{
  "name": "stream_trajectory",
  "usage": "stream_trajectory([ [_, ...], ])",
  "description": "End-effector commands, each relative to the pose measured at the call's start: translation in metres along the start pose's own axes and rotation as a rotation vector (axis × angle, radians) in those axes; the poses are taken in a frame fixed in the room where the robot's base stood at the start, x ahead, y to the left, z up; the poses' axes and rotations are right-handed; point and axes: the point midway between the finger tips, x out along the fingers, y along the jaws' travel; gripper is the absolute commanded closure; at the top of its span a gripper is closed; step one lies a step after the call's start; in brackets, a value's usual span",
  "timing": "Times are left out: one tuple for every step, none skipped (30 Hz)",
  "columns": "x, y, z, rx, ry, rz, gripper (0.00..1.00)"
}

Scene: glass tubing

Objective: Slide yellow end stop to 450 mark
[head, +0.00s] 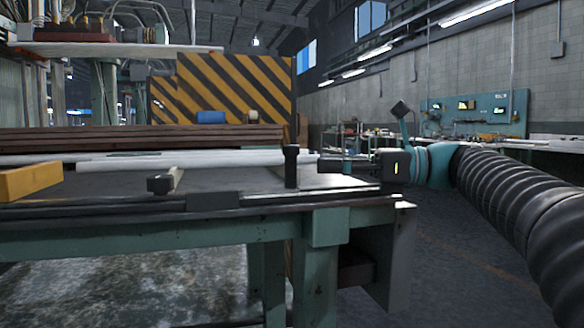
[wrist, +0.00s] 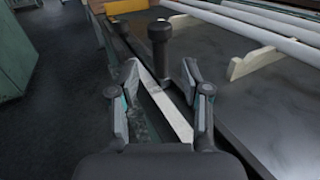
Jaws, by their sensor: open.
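A yellow block (head: 30,180), the only yellow piece on the bench that could be the end stop, sits at the far left of the bench front. In the wrist view its edge (wrist: 127,6) shows at the top. A black upright post with a knob (head: 291,165) stands on the bench's front edge; it also shows in the wrist view (wrist: 160,45), just beyond my fingertips. My gripper (wrist: 160,75) is open and empty, low over the bench's front edge. A pale strip (wrist: 170,115) runs between its fingers; no marks or numbers, including 450, can be read.
White tubes (head: 180,158) lie along the bench behind the front edge. A pale notched support (wrist: 265,55) stands on the dark bench top, right of the post. A small black block (head: 160,184) sits at the bench front.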

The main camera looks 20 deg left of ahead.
Motion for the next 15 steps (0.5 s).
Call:
stream_trajectory([
  [0.011, 0.001, -0.001, -0.001, 0.000, 0.003, 0.53],
  [0.017, 0.001, -0.002, -0.001, 0.000, 0.003, 0.53],
  [0.024, 0.001, -0.002, -0.002, 0.000, 0.002, 0.53],
  [0.029, 0.000, -0.002, -0.001, 0.000, 0.002, 0.53],
  [0.034, 0.000, -0.002, -0.001, 0.000, 0.003, 0.53],
  [0.040, 0.000, -0.002, -0.001, 0.000, 0.001, 0.53],
  [0.045, 0.000, -0.002, -0.001, 0.000, 0.001, 0.53],
  [0.049, 0.000, -0.001, -0.001, 0.000, 0.001, 0.53],
  [0.054, 0.000, -0.001, -0.001, 0.000, -0.001, 0.53],
  [0.057, 0.000, -0.001, 0.000, 0.000, -0.001, 0.53],
  [0.060, 0.000, -0.001, 0.000, 0.000, 0.000, 0.53],
  [0.064, -0.001, -0.001, 0.000, 0.000, -0.001, 0.53],
  [0.066, -0.001, -0.001, 0.000, 0.000, -0.002, 0.53],
  [0.068, -0.001, -0.001, 0.000, 0.000, -0.003, 0.53],
  [0.070, -0.001, -0.001, 0.000, 0.000, -0.003, 0.53],
])
